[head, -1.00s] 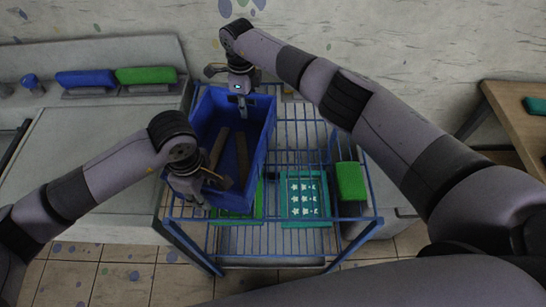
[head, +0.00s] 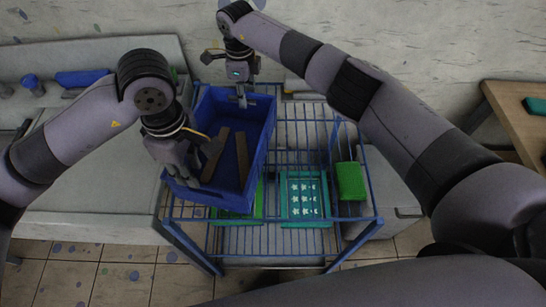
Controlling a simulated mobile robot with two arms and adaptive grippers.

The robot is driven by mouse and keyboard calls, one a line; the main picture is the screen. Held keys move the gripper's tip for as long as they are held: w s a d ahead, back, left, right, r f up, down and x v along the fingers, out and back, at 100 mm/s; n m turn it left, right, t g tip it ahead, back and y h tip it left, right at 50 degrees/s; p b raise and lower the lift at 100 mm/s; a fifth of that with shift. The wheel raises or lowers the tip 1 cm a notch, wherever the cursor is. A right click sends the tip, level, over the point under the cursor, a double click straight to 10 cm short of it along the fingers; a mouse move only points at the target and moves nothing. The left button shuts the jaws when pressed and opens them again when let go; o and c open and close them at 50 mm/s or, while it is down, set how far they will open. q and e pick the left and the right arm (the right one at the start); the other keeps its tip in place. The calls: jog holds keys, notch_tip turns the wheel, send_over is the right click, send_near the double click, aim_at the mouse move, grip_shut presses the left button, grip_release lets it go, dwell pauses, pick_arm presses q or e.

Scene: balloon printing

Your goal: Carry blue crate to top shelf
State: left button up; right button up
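The blue crate (head: 258,112) sits on the left part of the blue wire rack (head: 300,249), upright and open at the top. Two brown bars (head: 242,160) lie inside it. My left gripper (head: 185,178) is over the crate's left wall near the front corner and hides part of it. My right gripper (head: 242,102) points down at the crate's far rim. The fingers of both are too small or dark to tell whether they grip the rim.
A teal tray with white star shapes (head: 304,198) and a green block (head: 350,181) are on the rack's right side. A green flat piece (head: 259,199) shows beside the crate. A grey counter (head: 90,190) is at left, a wooden table (head: 510,120) at right.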

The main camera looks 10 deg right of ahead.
notch_tip(320, 180, up, 8)
pick_arm(q)
jog(key=shift+s, duration=0.1)
pick_arm(e)
jog(key=shift+f, duration=0.1)
dwell(0.6)
